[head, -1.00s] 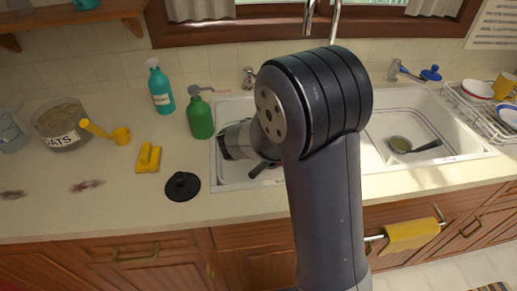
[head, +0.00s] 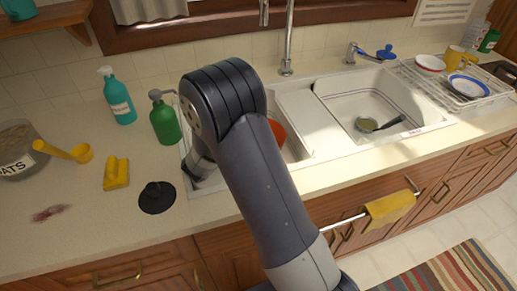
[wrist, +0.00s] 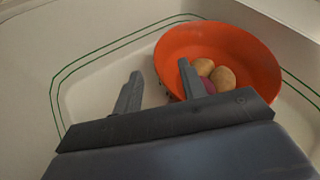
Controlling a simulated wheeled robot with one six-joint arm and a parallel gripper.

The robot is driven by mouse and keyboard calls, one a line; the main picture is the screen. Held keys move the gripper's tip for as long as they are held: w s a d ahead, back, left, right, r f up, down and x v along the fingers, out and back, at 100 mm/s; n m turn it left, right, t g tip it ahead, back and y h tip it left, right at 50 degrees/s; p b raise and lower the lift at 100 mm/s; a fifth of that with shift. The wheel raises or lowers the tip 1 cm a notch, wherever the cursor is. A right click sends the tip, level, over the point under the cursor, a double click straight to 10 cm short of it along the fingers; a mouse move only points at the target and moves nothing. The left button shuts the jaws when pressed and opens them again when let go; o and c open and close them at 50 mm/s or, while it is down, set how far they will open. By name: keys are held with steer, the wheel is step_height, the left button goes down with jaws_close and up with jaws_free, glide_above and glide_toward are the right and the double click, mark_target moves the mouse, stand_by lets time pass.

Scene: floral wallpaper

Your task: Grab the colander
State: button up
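The orange colander (wrist: 262,72) sits in the left sink basin and holds potatoes (wrist: 222,76) and something purple, partly hidden by a finger. In the head view only a strip of the colander (head: 277,132) shows behind my arm. My gripper (wrist: 158,80) is open and empty over the basin. In the wrist view its right finger overlaps the colander's near left rim, and its left finger is to the left of the rim. I cannot tell whether the right finger touches the colander. The fingers are hidden in the head view.
The right basin (head: 345,98) holds a small pan (head: 367,125). A dish rack (head: 455,88) is at right. The faucet (head: 287,50) rises behind the sink.

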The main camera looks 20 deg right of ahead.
steer(key=x, duration=0.6)
steer(key=shift+s, duration=0.1)
jaws_close()
steer(key=shift+r, duration=0.1)
stand_by(1.1)
